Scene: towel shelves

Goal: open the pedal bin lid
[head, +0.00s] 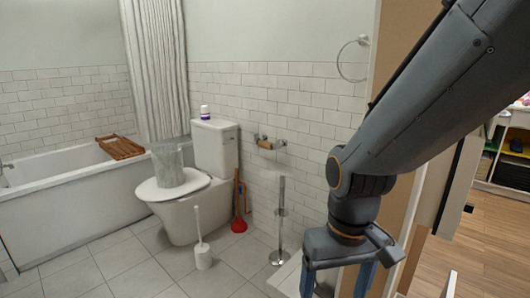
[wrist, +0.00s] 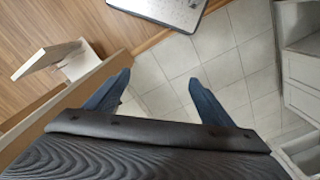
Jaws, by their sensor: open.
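I cannot make out a pedal bin for certain in either view. A grey, mottled, bucket-like container (head: 170,165) stands on the closed toilet lid in the head view; no pedal shows on it. My gripper (head: 336,284) points down at the lower right of the head view, near the doorway edge and well apart from that container. In the wrist view my gripper (wrist: 159,77) has its two blue fingers spread wide, with only floor between them. A metallic grey panel with a dark rim (wrist: 170,8) is cut off at the top of the wrist view; I cannot tell what it is.
The toilet (head: 182,215), a white brush holder (head: 202,255), a red plunger (head: 239,222) and a metal stand (head: 279,255) line the tiled wall. A bathtub (head: 75,195) is at left. A wooden door edge (head: 425,215) is close beside my arm. Tiled floor (head: 120,270) is clear in front.

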